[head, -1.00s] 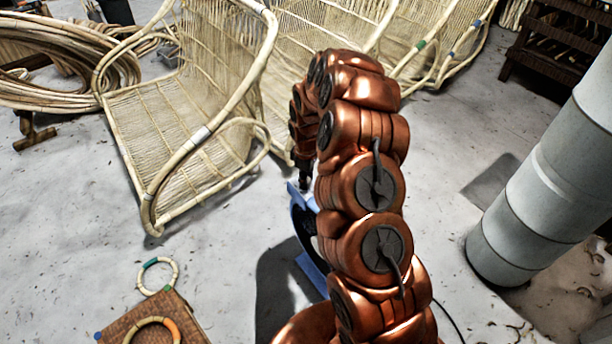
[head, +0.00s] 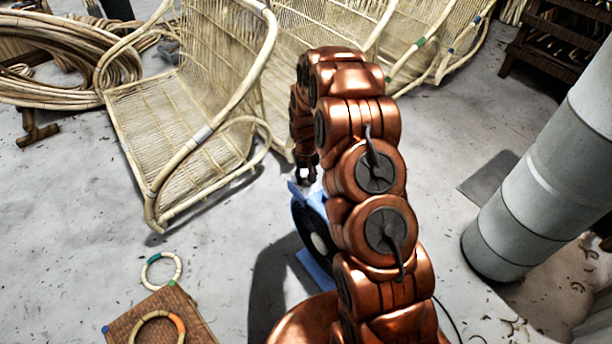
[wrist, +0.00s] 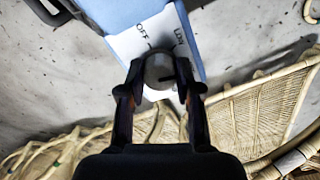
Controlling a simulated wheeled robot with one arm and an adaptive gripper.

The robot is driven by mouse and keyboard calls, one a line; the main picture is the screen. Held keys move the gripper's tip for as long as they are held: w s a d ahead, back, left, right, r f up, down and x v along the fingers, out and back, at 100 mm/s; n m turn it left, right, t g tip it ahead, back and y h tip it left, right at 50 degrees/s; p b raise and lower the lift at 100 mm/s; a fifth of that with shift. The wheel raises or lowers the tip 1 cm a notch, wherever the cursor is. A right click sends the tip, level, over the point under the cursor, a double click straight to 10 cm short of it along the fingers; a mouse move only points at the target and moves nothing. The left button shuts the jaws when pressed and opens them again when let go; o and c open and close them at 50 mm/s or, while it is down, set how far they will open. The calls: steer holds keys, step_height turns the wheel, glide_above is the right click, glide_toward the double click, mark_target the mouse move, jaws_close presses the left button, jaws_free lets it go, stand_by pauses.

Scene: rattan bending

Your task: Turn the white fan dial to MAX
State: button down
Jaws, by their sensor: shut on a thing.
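OFF and LOW are readable; a MAX label is not visible, and part of the plate is behind my fingers. My gripper (wrist: 160,82) is shut on the dial. In the head view, my gripper (head: 306,172) is at the top of the fan (head: 311,228), and my arm hides much of the fan and the dial.
A rattan chair frame (head: 185,130) stands left of my gripper, with more frames behind. A woven box (head: 190,318) and a rattan ring (head: 161,284) lie at lower left. A grey pipe (head: 540,180) stands at right. The floor between is mostly clear.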

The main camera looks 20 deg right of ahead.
steer(key=m, duration=0.4)
steer(key=shift+m+p, duration=0.3)
steer(key=shift+p, duration=0.05)
steer(key=m, duration=0.3)
steer(key=shift+m, duration=0.3)
steer(key=m, duration=0.4)
steer(key=shift+w+m, duration=0.1)
steer(key=shift+m, duration=2.1)
steer(key=c, duration=0.8)
jaws_free()
